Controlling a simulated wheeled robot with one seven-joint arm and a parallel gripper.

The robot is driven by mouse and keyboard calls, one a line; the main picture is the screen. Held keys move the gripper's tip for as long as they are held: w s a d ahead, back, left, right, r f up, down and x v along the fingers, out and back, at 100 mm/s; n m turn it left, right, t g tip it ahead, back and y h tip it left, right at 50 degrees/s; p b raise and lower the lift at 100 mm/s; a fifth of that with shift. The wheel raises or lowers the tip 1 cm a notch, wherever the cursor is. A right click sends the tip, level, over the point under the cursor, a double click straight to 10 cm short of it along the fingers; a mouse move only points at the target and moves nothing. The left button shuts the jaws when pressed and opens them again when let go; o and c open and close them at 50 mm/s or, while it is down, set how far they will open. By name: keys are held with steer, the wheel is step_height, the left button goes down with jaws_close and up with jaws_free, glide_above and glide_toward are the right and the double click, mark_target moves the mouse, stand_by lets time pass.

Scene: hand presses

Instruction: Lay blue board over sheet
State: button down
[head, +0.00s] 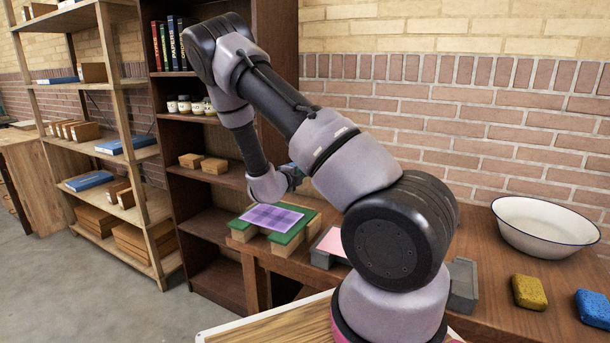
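A purple checked sheet (272,217) lies flat on a green board (291,234), which rests on wooden blocks (243,234) at the near left end of the table. My gripper (294,176) is above and behind that stack, mostly hidden by my own arm. Its fingers cannot be made out. A small bluish patch shows beside it, but I cannot tell whether it is the blue board. Blue flat items (126,144) lie on the left shelving; I cannot tell if any is the task's board.
A pink sheet (333,242) on a grey press lies right of the stack, partly behind my arm. A white basin (545,222), a yellow sponge (529,292) and a blue sponge (593,308) are on the table at right. A dark bookcase (208,280) stands left.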

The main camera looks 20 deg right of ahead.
steer(key=v, duration=0.5)
steer(key=f+v, duration=0.1)
steer(key=v, duration=0.4)
steer(key=f+v, duration=0.1)
steer(key=v, duration=0.4)
steer(key=shift+s+a, duration=0.15)
steer(key=shift+a, duration=0.05)
steer(key=w+r+n+t+y, duration=0.5)
steer(key=w+r+n+y, duration=0.1)
steer(key=r, duration=0.4)
steer(key=shift+w+n+y, duration=0.3)
steer(key=shift+n+y, duration=0.1)
steer(key=shift+y, duration=0.5)
steer(key=shift+d+r, duration=0.1)
steer(key=shift+d, duration=0.1)
